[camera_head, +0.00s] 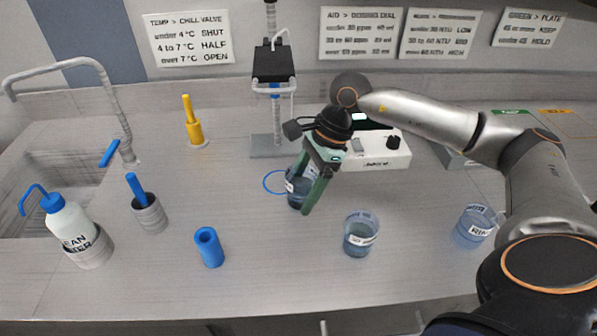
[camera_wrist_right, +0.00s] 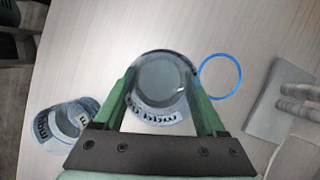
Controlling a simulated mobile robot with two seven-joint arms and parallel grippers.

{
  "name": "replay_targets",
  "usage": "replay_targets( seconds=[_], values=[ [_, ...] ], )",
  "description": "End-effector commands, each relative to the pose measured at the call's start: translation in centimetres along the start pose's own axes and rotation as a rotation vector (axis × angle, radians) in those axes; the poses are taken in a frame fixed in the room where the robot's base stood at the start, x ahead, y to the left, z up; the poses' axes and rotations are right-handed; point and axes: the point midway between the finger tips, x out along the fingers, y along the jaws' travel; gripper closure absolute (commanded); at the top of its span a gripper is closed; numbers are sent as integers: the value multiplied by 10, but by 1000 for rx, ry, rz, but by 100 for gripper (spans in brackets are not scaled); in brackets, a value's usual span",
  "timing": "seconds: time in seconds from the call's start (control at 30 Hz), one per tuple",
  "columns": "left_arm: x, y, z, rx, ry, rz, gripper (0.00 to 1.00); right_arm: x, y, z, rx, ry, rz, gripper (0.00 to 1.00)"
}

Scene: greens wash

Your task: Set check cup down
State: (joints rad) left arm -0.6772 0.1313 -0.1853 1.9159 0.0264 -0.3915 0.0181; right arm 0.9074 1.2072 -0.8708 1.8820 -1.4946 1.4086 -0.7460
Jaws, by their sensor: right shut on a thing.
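My right gripper (camera_head: 301,193) is shut on a clear blue-tinted cup (camera_head: 294,186) with a white label, which I take to be the check cup. In the right wrist view the green fingers lie on either side of this cup (camera_wrist_right: 163,72), whose printed label is upside down and only partly readable. A blue ring marking (camera_head: 269,183) lies on the counter beside the held cup, and also shows in the wrist view (camera_wrist_right: 239,77). The cup is beside the ring, not inside it. I cannot tell whether its base touches the counter. My left gripper is not in view.
A second labelled cup (camera_head: 361,236) stands at front right, with a rinse cup (camera_head: 470,229) further right. A stand (camera_head: 276,143) and a white dial box (camera_head: 378,158) are behind. A blue cylinder (camera_head: 208,247), bottle (camera_head: 66,221) and sink are left. The front middle counter is clear.

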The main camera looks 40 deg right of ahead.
Motion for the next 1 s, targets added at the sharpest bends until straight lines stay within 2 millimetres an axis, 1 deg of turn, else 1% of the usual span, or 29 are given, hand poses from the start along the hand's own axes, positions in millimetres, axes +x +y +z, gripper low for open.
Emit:
replay_targets(
  seconds=[0.03, 0.2, 0.3, 0.4, 0.5, 0.63, 0.9, 1.0],
  values=[
    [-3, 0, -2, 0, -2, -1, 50, -4, -10, -1, 3, -3, -3, 89],
    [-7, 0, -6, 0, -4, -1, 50, -7, -39, -9, 1, -2, -3, 89],
    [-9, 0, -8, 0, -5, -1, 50, -8, -53, -14, 1, -2, -2, 89],
    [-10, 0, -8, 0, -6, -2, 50, -9, -63, -17, 1, -2, -1, 89],
    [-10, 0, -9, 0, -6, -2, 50, -9, -68, -19, -1, -1, -1, 89],
    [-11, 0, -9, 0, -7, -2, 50, -6, -70, -21, -1, 0, 1, 89],
    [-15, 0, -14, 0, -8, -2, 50, 22, -69, -32, 0, 0, 1, 89],
    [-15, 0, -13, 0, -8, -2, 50, 24, -69, -34, -2, 0, -1, 89]
  ],
)
